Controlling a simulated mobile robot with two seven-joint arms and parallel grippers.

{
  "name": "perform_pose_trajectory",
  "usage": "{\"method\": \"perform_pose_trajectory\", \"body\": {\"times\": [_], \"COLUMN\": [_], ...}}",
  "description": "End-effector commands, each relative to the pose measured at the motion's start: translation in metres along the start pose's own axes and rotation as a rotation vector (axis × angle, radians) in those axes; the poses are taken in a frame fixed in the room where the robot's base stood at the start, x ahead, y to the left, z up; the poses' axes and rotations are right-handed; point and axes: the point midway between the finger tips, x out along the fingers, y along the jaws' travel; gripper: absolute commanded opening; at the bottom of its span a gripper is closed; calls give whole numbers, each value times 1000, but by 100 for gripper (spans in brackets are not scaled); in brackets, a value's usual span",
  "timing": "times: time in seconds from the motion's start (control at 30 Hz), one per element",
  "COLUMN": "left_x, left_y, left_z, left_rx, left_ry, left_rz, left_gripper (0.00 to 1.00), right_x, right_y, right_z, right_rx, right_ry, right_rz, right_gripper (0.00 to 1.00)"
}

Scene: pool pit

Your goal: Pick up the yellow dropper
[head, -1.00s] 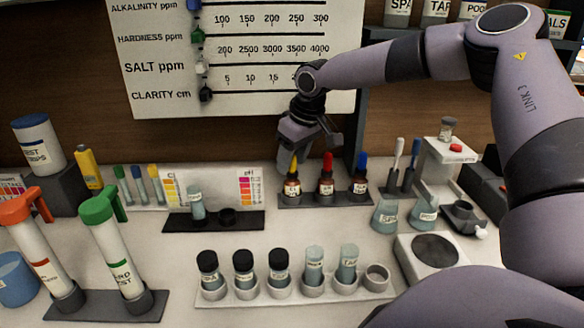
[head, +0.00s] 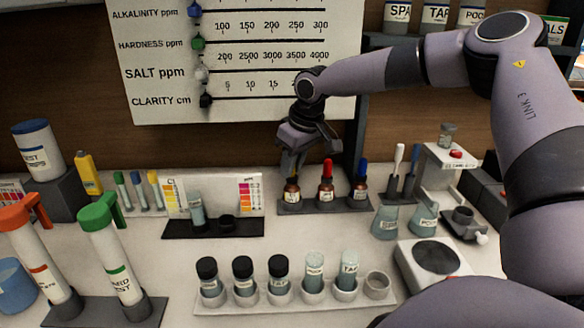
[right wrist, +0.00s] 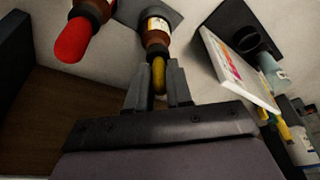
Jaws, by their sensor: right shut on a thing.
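The yellow dropper shows in the right wrist view (right wrist: 158,74) as a yellow bulb between my right gripper's fingers (right wrist: 158,85). Its brown glass bottle (head: 291,190) stands at the left end of a dark rack, and the bottle's label shows in the right wrist view (right wrist: 156,27). My right gripper (head: 294,172) comes down from above and is shut on the yellow bulb, which it mostly hides in the head view. The dropper looks still seated in its bottle. My left gripper is not in view.
Red (head: 327,172) and blue (head: 361,172) dropper bottles stand close by to the right in the same rack (head: 310,207). A colour comparator card (head: 250,190) stands to the left. A row of vials (head: 243,277) stands in front.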

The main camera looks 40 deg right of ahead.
Motion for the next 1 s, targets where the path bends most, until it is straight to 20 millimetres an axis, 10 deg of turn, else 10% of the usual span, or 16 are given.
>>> {"method": "perform_pose_trajectory", "body": {"times": [0.57, 1.0], "left_x": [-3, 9], "left_y": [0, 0], "left_z": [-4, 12], "left_rx": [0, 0], "left_ry": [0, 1], "left_rz": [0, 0], "left_gripper": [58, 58], "right_x": [-107, -121], "right_y": [-1, -60], "right_z": [-33, 25], "right_rx": [0, -7], "right_ry": [4, 2], "right_rz": [1, -1], "right_gripper": [14, 14]}}
